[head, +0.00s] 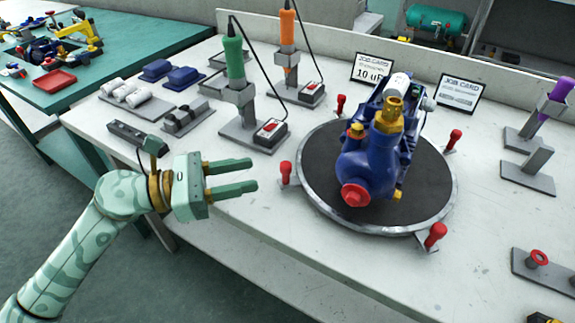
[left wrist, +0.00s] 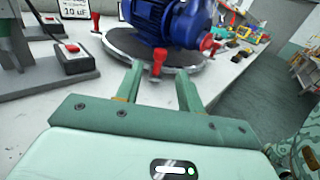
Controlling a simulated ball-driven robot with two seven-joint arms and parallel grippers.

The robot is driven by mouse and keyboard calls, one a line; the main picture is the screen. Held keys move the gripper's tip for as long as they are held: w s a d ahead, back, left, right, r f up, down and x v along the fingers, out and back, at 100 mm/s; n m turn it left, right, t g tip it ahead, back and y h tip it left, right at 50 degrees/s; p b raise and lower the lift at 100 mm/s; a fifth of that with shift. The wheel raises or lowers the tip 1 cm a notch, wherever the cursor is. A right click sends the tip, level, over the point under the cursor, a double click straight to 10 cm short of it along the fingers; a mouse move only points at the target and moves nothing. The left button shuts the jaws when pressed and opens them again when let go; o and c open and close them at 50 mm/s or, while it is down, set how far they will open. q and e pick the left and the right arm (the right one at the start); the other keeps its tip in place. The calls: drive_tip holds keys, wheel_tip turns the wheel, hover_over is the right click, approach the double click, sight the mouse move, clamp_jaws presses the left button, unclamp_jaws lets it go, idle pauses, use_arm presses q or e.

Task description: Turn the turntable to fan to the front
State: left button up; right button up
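The turntable (head: 320,160) is a dark disc with a grey rim and several red upright handles around it. On it stands a blue pump (head: 370,165) with a yellow fitting on top and a red cap facing the front. Its finned blue motor shows in the left wrist view (left wrist: 150,18); I cannot make out the fan. My left gripper (head: 254,175) is open and empty, left of the turntable. It points at the left red handle (head: 285,172), which stands beyond the fingertips and between them in the left wrist view (left wrist: 158,62). My right gripper is not in view.
Green (head: 235,62) and orange (head: 287,30) tools stand in holders behind, with red-buttoned boxes. A purple tool (head: 560,90) is at the right. The white bench (head: 300,250) is clear in front of the turntable.

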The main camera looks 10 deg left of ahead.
sight(286, 164)
use_arm(q)
drive_tip(key=x, duration=0.7)
drive_tip(key=shift+w+d+b, duration=0.3)
drive_tip(key=shift+d, duration=0.3)
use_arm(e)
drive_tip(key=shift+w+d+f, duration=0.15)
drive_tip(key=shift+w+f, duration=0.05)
use_arm(q)
clamp_jaws()
drive_tip(key=w, duration=0.1)
drive_tip(key=w+a+b, duration=0.1)
drive_tip(key=w, duration=0.1)
drive_tip(key=shift+a+f, duration=0.2)
drive_tip(key=w, duration=0.2)
drive_tip(key=w+b, duration=0.1)
drive_tip(key=w, duration=0.1)
drive_tip(key=shift+a, duration=0.4)
drive_tip(key=shift+r, duration=0.15)
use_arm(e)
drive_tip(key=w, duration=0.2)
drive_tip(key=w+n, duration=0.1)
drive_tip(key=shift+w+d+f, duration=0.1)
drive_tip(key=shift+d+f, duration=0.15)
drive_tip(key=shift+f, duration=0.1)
